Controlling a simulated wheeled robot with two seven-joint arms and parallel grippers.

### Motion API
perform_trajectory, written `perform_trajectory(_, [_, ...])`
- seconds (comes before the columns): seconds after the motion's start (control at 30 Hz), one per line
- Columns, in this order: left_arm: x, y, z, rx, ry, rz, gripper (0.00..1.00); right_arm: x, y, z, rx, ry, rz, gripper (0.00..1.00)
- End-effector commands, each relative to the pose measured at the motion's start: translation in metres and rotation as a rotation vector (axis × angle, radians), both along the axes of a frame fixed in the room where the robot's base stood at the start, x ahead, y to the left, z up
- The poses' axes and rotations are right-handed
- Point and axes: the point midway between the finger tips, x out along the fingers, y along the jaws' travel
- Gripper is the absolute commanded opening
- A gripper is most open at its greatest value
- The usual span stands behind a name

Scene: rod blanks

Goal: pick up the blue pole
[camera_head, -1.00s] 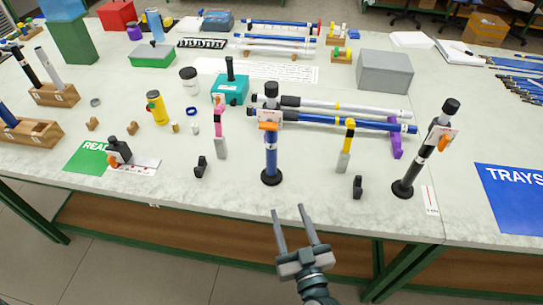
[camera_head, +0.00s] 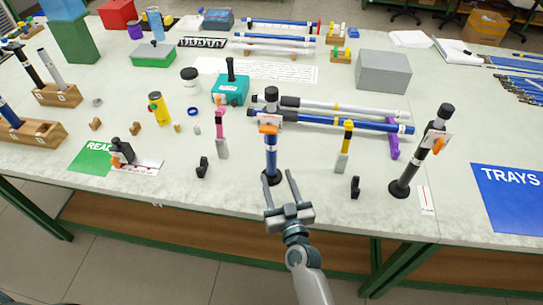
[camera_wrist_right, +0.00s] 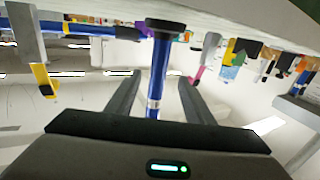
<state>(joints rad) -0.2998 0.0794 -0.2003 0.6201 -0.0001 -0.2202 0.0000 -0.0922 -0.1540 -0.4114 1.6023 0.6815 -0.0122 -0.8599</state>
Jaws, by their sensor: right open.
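An upright blue pole (camera_head: 271,150) with a black cap, a round black foot and an orange clip with a white tag stands near the table's front edge. My right gripper (camera_head: 278,176) is open and empty, its two fingers pointing at the pole's lower part. In the right wrist view, the blue pole (camera_wrist_right: 157,75) shows between the two spread fingers of my right gripper (camera_wrist_right: 160,80); I cannot tell contact. Another blue pole (camera_head: 345,124) lies behind it, beside a silver pole (camera_head: 350,108). My left gripper is not in view.
A pink-topped stick (camera_head: 221,135) and a yellow-topped stick (camera_head: 344,150) stand either side. Small black holders (camera_head: 202,168) sit near the front edge. A blue TRAYS mat (camera_head: 510,195) lies at the right.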

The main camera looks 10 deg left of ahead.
Motion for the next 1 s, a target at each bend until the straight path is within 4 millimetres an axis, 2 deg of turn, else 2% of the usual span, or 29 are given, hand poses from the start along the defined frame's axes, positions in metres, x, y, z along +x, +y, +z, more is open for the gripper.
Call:
perform_trajectory(0.37, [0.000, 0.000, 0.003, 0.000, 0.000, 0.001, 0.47, 0.004, 0.002, 0.001, 0.000, -0.001, 0.001, 0.48])
perform_trajectory(0.63, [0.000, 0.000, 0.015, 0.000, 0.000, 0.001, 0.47, 0.031, 0.011, 0.003, 0.000, 0.000, 0.001, 0.48])
perform_trajectory(0.8, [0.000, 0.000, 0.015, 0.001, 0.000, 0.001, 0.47, 0.045, 0.017, 0.002, 0.000, -0.001, 0.001, 0.48])
perform_trajectory(1.0, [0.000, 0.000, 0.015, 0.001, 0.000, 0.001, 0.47, 0.048, 0.019, 0.000, 0.000, 0.000, 0.000, 0.48])
